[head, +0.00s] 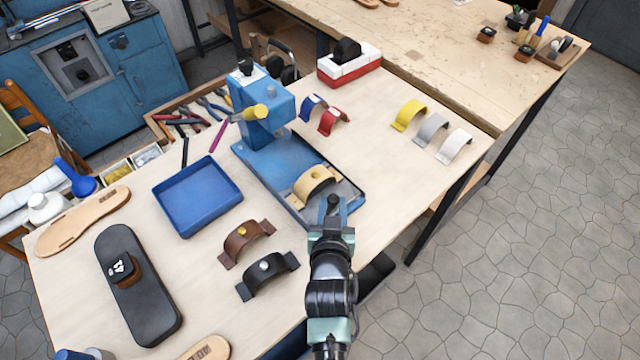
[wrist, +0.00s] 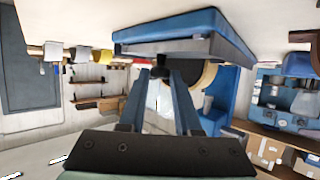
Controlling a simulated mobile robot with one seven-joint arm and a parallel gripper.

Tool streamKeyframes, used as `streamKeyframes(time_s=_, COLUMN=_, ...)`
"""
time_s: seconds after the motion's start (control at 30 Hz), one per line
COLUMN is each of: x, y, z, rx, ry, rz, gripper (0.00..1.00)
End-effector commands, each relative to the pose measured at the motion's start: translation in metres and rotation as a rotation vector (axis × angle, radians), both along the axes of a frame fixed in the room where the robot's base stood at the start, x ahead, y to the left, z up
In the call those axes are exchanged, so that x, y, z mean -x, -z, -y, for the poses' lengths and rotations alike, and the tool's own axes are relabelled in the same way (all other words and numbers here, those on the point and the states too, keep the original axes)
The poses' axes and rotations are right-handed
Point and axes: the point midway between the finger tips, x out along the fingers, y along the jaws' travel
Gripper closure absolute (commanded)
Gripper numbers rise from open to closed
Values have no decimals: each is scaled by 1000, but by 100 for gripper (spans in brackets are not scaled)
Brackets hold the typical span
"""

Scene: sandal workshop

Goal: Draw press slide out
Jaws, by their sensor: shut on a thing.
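The blue press (head: 264,122) stands on the workbench, with a yellow-tipped lever and a long blue base (head: 268,163) stretching toward me. The press slide (head: 346,190) is a grey plate at the near end of that base. A tan strap (head: 302,188) lies arched on it. My gripper (head: 332,215) is at the slide's near edge, shut on its dark knob (head: 333,202). In the wrist view, the fingers (wrist: 160,78) close around the dark knob (wrist: 160,71), below a blue slab. The fingers partly hide the knob.
A blue tray (head: 198,196) and brown (head: 246,240) and black (head: 268,276) straps lie left of my arm. Red, blue, yellow, grey and white straps lie farther back.

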Motion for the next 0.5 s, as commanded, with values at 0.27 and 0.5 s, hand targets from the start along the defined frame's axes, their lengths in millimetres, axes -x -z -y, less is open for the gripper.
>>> streamKeyframes(time_s=0.27, x=4, y=3, z=4, rx=4, ry=7, rz=-5, gripper=100)
streamKeyframes(time_s=0.5, x=3, y=2, z=4, rx=4, ry=6, rz=-4, gripper=39)
